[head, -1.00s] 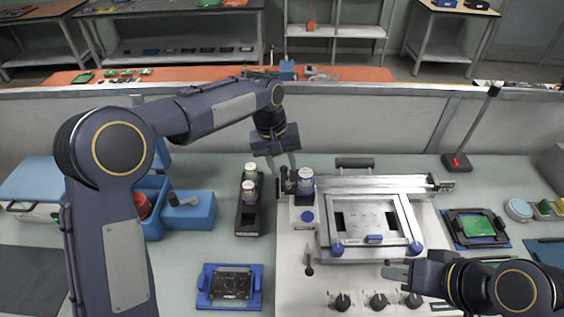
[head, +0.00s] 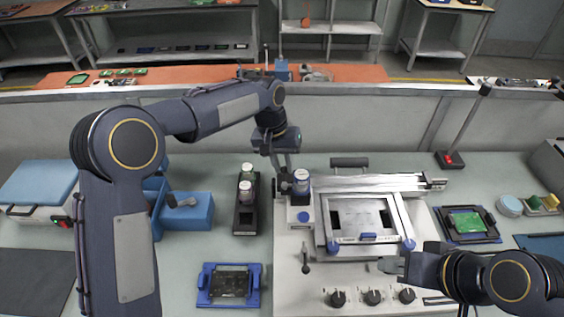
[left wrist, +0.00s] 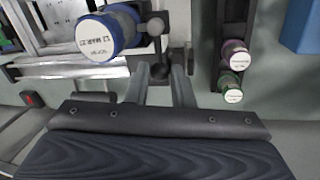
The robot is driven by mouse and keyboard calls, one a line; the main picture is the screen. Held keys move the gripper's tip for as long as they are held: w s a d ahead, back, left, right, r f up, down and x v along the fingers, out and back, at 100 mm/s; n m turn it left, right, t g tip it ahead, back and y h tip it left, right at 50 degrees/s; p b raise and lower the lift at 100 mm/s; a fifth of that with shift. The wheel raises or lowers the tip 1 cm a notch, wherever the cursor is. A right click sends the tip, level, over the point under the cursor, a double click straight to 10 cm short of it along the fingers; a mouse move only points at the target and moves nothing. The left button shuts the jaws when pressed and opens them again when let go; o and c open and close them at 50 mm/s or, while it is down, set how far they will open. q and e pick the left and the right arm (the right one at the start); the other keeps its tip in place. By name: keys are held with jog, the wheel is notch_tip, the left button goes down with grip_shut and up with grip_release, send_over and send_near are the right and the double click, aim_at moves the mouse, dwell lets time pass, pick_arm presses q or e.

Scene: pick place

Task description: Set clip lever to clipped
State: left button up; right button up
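A small dark lever with a round knob (head: 285,187) stands on the left edge of the white machine, beside a jar with a blue band (head: 302,183); I take it to be the clip lever. In the left wrist view the knob (left wrist: 155,26) is just right of the jar (left wrist: 103,36). My left gripper (head: 280,170) points down just above and behind the lever.
A framed plate (head: 362,218) and rail lie right of the jar. A black rack (head: 246,218) with two bottles stands to the left. Another small black-handled lever (head: 306,256) and several knobs (head: 373,297) sit at the machine's front.

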pick_arm(q)
jog(key=o, duration=0.4)
jog(key=r, duration=0.2)
jog(key=a+r, duration=0.1)
jog(key=r, duration=0.4)
jog(key=shift+w+a+r+b, duration=0.15)
jog(key=shift+a+r+b, duration=0.1)
jog(key=shift+r+b, duration=0.15)
jog(key=s+a+r+n+t+h, duration=0.1)
jog(key=s+a+r+t, duration=0.35)
jog(key=s+a, duration=0.95)
jog(key=s+a+f+n, duration=0.1)
jog(key=s+a+f, duration=0.1)
jog(key=s, duration=0.3)
jog(key=s+a+f+n+t, duration=0.1)
jog(key=s+a+f, duration=0.1)
jog(key=s, duration=0.4)
jog(key=s+a+f+n, duration=0.1)
jog(key=s+a+f, duration=0.1)
jog(key=s, duration=0.3)
jog(key=shift+s+f+t+h, duration=0.25)
jog(key=shift+s+f+h, duration=0.05)
jog(key=shift+f, duration=0.35)
